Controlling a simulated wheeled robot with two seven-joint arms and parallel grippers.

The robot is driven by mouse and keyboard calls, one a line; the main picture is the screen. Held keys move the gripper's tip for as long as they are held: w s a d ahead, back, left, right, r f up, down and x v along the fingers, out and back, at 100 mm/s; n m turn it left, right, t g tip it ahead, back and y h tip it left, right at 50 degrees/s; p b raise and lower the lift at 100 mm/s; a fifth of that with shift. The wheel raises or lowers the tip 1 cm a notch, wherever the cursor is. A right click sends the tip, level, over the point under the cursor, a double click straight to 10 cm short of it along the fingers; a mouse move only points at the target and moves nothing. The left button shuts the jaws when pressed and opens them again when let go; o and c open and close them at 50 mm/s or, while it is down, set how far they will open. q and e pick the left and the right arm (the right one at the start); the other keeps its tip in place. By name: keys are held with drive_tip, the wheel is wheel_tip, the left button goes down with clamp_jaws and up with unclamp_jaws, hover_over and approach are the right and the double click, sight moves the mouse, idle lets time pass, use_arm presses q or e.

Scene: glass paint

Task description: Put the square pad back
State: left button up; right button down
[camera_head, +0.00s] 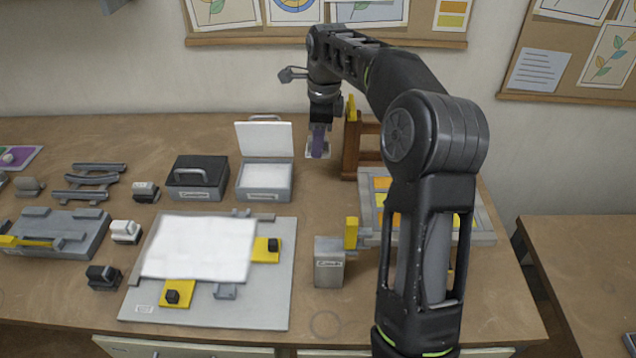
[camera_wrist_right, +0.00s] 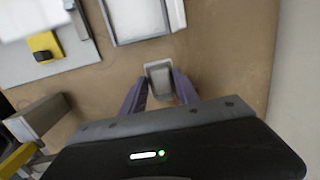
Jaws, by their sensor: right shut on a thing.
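My right gripper (camera_head: 318,143) reaches down at the back of the table, to the right of the open white-lidded box. Its purple fingers are shut on a small pale grey square pad (camera_head: 310,153). In the right wrist view the pad (camera_wrist_right: 159,78) shows between the fingertips (camera_wrist_right: 160,92), over bare tabletop. I cannot tell whether the pad touches the table. My left gripper is not in view.
An open box (camera_head: 264,192) with a white lid and a closed black box (camera_head: 197,178) stand left of the gripper. A wooden rack (camera_head: 350,150) stands close on its right. A grey board (camera_head: 210,310) with a white sheet (camera_head: 200,248) lies in front.

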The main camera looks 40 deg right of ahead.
drive_tip(key=shift+f+p, duration=0.4)
drive_tip(key=shift+f, duration=2.75)
drive_tip(key=shift+f+p, duration=0.3)
drive_tip(key=shift+f, duration=1.55)
drive_tip(key=shift+f, duration=0.1)
drive_tip(key=c, duration=0.9)
unclamp_jaws()
drive_tip(key=r, duration=0.4)
drive_tip(key=s+r+b, duration=0.1)
drive_tip(key=r, duration=0.7)
drive_tip(key=shift+s+a, duration=0.1)
drive_tip(key=shift+s, duration=0.3)
